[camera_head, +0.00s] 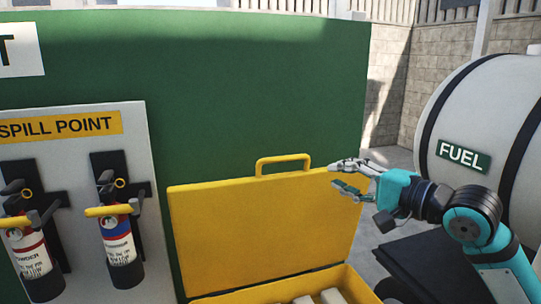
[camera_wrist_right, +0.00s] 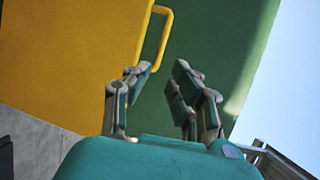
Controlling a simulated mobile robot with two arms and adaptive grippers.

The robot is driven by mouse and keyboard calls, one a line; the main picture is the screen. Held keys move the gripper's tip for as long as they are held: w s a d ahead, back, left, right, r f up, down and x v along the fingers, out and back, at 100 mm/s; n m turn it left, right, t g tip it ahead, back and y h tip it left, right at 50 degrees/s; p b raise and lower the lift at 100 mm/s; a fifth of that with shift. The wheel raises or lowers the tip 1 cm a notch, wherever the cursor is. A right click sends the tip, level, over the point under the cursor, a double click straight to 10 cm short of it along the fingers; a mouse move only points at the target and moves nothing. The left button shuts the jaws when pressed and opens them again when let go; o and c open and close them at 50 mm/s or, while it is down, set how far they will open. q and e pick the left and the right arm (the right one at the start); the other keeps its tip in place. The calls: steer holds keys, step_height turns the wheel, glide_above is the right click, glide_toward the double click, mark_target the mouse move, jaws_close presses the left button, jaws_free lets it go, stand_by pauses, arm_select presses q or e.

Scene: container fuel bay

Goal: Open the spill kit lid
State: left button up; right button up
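The yellow spill kit lid (camera_head: 262,232) stands raised, roughly upright, in front of the green wall. Its handle (camera_head: 283,166) is at the top edge. Below it the yellow kit box (camera_head: 352,286) is open and pale items show inside. My right gripper (camera_head: 333,178) is at the lid's upper right corner with its fingers apart. In the right wrist view the lid (camera_wrist_right: 75,60) and its handle (camera_wrist_right: 158,35) lie beyond the open fingers, and nothing shows between them. I cannot tell if a finger touches the lid. My left gripper is not in view.
Two fire extinguishers (camera_head: 119,248) hang on a grey board at the left under a "SPILL POINT" sign (camera_head: 62,126). A white fuel tank (camera_head: 490,105) stands at the right. The green wall (camera_head: 240,90) is close behind the lid.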

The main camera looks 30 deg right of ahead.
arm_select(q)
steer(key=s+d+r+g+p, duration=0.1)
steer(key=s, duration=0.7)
arm_select(e)
steer(key=p, duration=0.1)
glide_toward(290, 160)
steer(key=w, duration=0.1)
steer(key=w+p, duration=0.1)
steer(key=w, duration=0.1)
steer(key=w+a+p, duration=0.1)
steer(key=w+p, duration=0.1)
steer(key=w, duration=0.1)
steer(key=w+p, duration=0.1)
steer(key=w, duration=0.2)
steer(key=shift+w+a, duration=0.2)
steer(key=shift+w, duration=0.05)
steer(key=shift+w+a+f+p, duration=0.1)
steer(key=shift+w+f+p, duration=0.2)
steer(key=shift+w, duration=0.35)
jaws_close()
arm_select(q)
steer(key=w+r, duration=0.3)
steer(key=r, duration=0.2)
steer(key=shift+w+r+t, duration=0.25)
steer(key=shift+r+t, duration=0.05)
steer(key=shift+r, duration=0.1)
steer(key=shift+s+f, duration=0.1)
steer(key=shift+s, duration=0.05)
arm_select(e)
steer(key=shift+f, duration=0.1)
